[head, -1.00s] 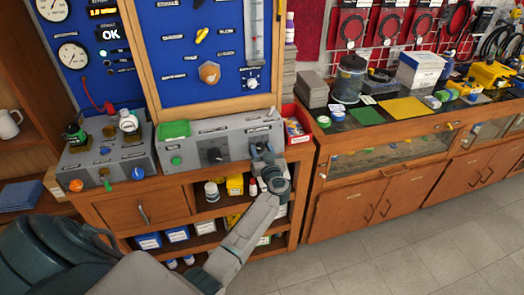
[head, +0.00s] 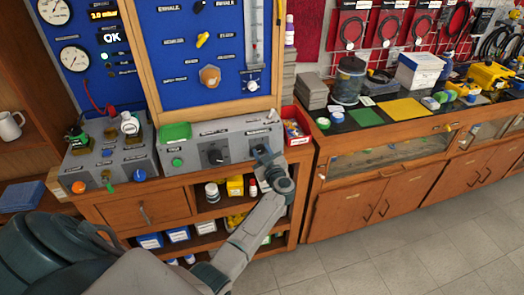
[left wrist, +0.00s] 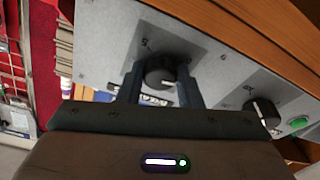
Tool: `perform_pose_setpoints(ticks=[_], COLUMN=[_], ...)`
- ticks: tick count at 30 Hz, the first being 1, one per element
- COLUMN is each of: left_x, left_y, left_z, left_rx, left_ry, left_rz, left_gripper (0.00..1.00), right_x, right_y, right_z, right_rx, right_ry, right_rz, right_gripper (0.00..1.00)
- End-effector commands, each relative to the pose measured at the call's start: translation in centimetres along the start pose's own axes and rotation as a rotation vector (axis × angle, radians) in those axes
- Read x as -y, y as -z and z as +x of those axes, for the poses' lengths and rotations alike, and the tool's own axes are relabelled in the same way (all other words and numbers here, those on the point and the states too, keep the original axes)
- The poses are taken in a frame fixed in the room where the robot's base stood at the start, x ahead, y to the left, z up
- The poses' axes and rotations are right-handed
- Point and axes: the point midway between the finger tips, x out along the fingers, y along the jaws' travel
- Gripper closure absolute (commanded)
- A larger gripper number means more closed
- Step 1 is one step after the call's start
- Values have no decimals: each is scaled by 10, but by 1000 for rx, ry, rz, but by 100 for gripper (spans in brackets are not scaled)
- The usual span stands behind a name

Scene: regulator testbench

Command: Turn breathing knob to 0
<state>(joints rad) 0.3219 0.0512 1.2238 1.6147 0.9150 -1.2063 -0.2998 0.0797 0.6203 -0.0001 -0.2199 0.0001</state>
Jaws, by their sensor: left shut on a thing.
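A grey control box (head: 210,150) stands on the wooden bench, with a row of controls on its front. My left gripper (head: 262,153) is at the right end of that front. In the left wrist view, the left gripper (left wrist: 160,88) has its two dark fingers on either side of a round black knob (left wrist: 160,72), shut on it. The knob's pointer and the small scale marks around it are partly hidden and too blurred to read. A second black knob (left wrist: 264,112) sits beside it, also seen in the head view (head: 215,155), untouched.
A green button (head: 177,162) is at the box's left end, and a green tray (head: 175,131) lies on top. A red bin (head: 296,128) stands just right of the box. A blue gauge board (head: 200,50) rises behind. Floor space (head: 400,255) is free at right.

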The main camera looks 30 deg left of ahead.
Motion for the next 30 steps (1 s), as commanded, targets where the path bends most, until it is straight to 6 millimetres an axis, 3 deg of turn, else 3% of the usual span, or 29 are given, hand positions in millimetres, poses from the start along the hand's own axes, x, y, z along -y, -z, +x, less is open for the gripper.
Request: perform_pose_setpoints(ticks=[15, 30], left_x=[-1, -1], left_y=[0, 0], left_z=[0, 0], left_rx=[0, 1], left_ry=[76, 96], left_rz=[-369, -465], left_gripper=[91, 91], right_x=[-3, 1], right_y=[1, 1], right_z=[-6, -7], right_rx=[0, 0], right_ry=[-3, 1], right_rz=[-1, 1], right_gripper=[64, 64])
